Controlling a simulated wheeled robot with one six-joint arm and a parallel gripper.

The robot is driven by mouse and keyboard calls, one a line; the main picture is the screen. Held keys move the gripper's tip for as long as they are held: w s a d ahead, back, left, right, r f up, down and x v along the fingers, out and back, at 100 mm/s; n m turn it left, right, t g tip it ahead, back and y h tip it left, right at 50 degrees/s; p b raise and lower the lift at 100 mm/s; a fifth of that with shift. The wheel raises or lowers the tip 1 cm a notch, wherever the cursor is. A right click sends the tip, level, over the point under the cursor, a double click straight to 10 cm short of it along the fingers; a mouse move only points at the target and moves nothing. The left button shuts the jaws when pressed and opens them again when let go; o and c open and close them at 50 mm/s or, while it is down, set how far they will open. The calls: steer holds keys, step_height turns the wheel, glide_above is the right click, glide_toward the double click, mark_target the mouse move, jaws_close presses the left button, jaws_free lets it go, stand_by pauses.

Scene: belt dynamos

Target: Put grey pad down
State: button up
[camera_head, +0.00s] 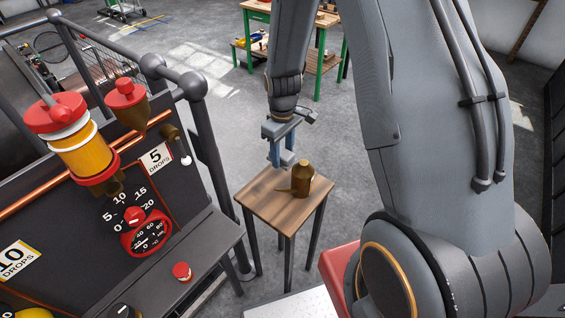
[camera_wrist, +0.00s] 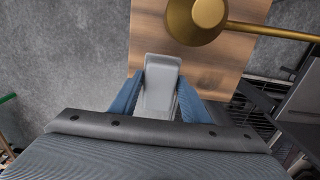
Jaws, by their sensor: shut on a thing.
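In the wrist view, a light grey pad (camera_wrist: 161,82) sits between the two blue fingers of my gripper (camera_wrist: 160,90), which is shut on it. Its far end shows over the wooden top of a small table (camera_wrist: 215,75). In the head view, my gripper (camera_head: 281,160) points down above the back left part of that small table (camera_head: 262,196). The pad is too small to make out in the head view. I cannot tell whether the pad touches the table top.
A brass oil can (camera_head: 302,178) stands on the table just right of my gripper; its spout (camera_wrist: 270,31) reaches right in the wrist view. A black panel with dials (camera_head: 130,215) and a railing (camera_head: 200,120) stand to the left. A green-legged workbench (camera_head: 318,60) is at the back.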

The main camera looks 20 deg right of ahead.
mark_target(283, 171)
steer(key=shift+f+p, duration=0.45)
steer(key=shift+f, duration=1.75)
steer(key=shift+f, duration=0.15)
steer(key=o, duration=1.1)
step_height(283, 171, up, 11)
steer(key=shift+f+b, duration=0.1)
steer(key=shift+b, duration=1.1)
steer(key=shift+s+r, duration=0.1)
steer(key=shift+r, duration=0.75)
steer(key=s+r+m, duration=0.3)
steer(key=s, duration=0.5)
steer(key=s+r+m, duration=0.3)
steer(key=s+r, duration=0.1)
steer(key=s, duration=0.3)
steer(key=shift+s+r+m+t, duration=0.15)
steer(key=shift+s+m+t, duration=0.2)
steer(key=shift+m+t, duration=0.05)
